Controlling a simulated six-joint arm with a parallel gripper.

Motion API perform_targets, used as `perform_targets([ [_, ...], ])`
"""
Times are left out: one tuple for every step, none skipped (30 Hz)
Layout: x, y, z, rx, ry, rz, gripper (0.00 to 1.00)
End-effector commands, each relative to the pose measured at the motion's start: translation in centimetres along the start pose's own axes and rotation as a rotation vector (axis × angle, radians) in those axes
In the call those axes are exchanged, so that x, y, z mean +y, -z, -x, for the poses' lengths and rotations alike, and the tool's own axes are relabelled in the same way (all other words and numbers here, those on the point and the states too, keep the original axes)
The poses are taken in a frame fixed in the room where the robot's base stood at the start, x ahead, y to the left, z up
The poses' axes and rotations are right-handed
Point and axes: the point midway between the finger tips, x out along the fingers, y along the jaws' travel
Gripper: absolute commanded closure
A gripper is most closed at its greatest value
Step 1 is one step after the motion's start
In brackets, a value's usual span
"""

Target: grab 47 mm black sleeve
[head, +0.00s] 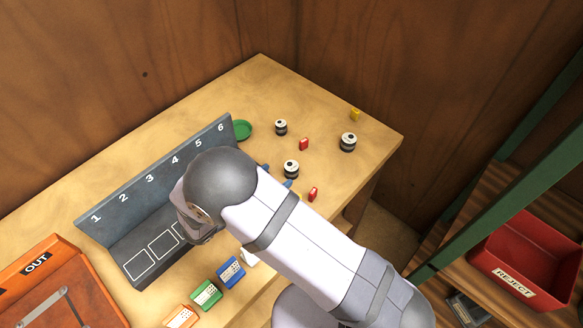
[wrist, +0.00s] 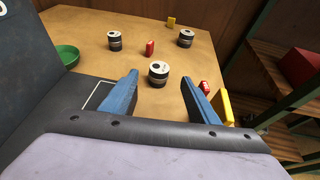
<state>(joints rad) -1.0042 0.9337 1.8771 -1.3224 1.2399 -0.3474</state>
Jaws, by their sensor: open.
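Three short cylinders with black sides, a pale band and white tops stand upright on the wooden table. The nearest cylinder (head: 291,169) is just ahead of my fingertips; it also shows in the wrist view (wrist: 158,75), framed between the fingers. The second cylinder (head: 281,127) is farther back, at left in the wrist view (wrist: 114,41). The third cylinder (head: 348,142) is at back right, also in the wrist view (wrist: 185,38). I cannot read which one is 47 mm. My gripper (head: 276,176) has blue fingers, open and empty, also in the wrist view (wrist: 159,77).
Red blocks (head: 304,144) (head: 313,194), a yellow block (head: 355,114) and a green dish (head: 242,130) lie around the cylinders. A grey numbered rack (head: 135,262) stands left of my gripper. An orange OUT tray (head: 65,295) and red REJECT bin (head: 530,255) lie farther out.

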Motion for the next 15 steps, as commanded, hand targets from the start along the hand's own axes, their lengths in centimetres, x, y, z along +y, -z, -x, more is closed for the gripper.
perform_targets([
  [-0.1, -0.3, -0.8, -0.001, 0.006, 0.001, 0.45],
  [-0.1, -0.3, -1.2, -0.001, 0.005, 0.000, 0.45],
  [-0.1, -0.3, -1.8, 0.000, 0.005, 0.001, 0.45],
  [-0.1, -0.3, -2.2, 0.001, 0.004, 0.001, 0.45],
  [-0.1, -0.3, -2.6, 0.000, 0.004, 0.000, 0.45],
  [-0.1, -0.3, -3.1, 0.000, 0.005, 0.000, 0.45],
  [-0.1, -0.2, -3.4, -0.001, 0.003, 0.000, 0.45],
  [0.0, -0.2, -3.6, -0.001, 0.002, 0.000, 0.45],
  [-0.1, -0.2, -4.0, 0.000, 0.003, 0.000, 0.45],
  [-0.1, -0.1, -4.1, 0.000, 0.003, 0.000, 0.45],
  [0.0, -0.1, -4.2, 0.000, 0.002, 0.000, 0.45],
  [0.0, -0.1, -4.4, 0.000, 0.001, 0.000, 0.45],
  [0.0, -0.1, -4.4, 0.000, 0.000, 0.000, 0.45],
  [0.0, 0.0, -4.4, 0.000, 0.000, -0.001, 0.45],
  [0.0, 0.0, -4.4, 0.000, 0.000, -0.001, 0.45],
])
